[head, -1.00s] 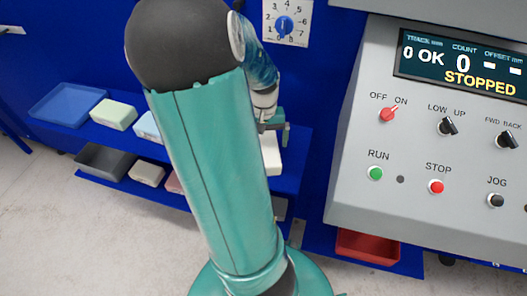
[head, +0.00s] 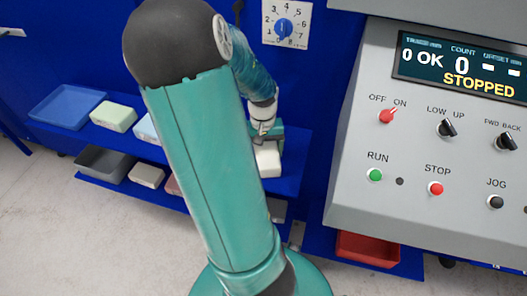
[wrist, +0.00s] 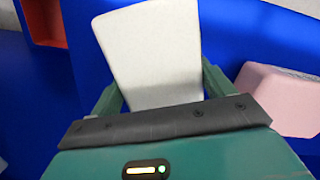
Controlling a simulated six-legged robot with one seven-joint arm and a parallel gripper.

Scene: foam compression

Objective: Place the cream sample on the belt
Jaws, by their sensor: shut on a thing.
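The cream sample (head: 267,160) is a pale block at the upper blue shelf, right of my upper arm in the head view. My gripper (head: 264,132) is above it with the fingers pointing down. In the wrist view the sample (wrist: 150,55) fills the space between the two green fingers, and my gripper (wrist: 158,92) is shut on it. Whether the sample touches the shelf is not clear. The belt is not in view.
The upper shelf holds a blue tray (head: 68,104), a pale green block (head: 113,117) and a light blue block (head: 147,128). Below are a grey tray (head: 103,164) and another pale block (head: 147,175). A control panel (head: 440,150) reading STOPPED stands right, above a red bin (head: 368,248).

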